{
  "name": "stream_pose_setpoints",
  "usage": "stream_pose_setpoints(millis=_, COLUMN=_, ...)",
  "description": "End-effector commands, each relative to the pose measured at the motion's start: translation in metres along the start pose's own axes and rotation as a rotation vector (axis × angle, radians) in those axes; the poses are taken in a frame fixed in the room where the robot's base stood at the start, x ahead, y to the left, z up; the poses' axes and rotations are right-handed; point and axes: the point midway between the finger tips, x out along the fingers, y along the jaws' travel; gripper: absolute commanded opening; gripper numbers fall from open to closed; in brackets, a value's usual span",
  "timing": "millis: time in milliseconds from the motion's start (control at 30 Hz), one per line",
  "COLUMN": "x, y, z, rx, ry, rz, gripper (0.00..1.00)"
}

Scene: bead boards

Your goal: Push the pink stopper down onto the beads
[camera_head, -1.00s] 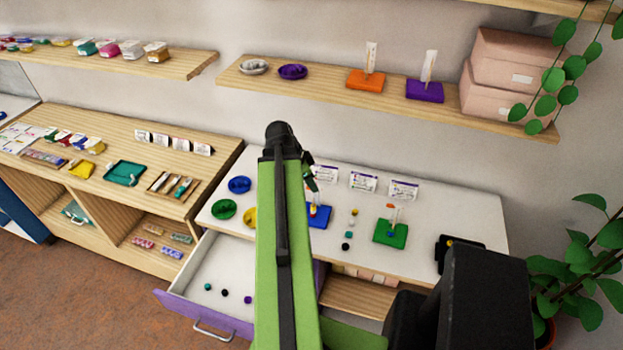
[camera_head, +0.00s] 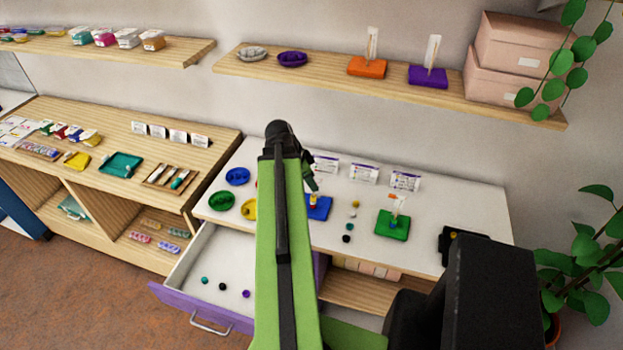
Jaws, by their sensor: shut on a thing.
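My gripper (camera_head: 313,188) is at the peg of the blue bead board (camera_head: 322,211) on the white worktop, just right of my green arm. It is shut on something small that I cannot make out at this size. A yellow bead (camera_head: 313,200) shows below the fingertips, above the board. The pink stopper cannot be clearly told apart; the fingers may hide it. My arm covers the left part of the blue board.
A green bead board (camera_head: 391,226) with an upright peg stands to the right. Several loose beads (camera_head: 349,227) lie between the boards. Green (camera_head: 221,201) and blue (camera_head: 237,176) dishes are at the left. A drawer (camera_head: 213,275) stands open below, and a black device (camera_head: 461,242) is at the right.

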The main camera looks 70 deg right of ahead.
Motion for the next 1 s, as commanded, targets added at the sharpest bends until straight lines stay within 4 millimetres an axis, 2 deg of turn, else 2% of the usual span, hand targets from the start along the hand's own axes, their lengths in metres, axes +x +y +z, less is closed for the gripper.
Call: stream_pose_setpoints(millis=1000, x=0.0103, y=-0.0001, z=0.0053, rx=-0.002, ry=0.000, rz=-0.001, gripper=0.00)
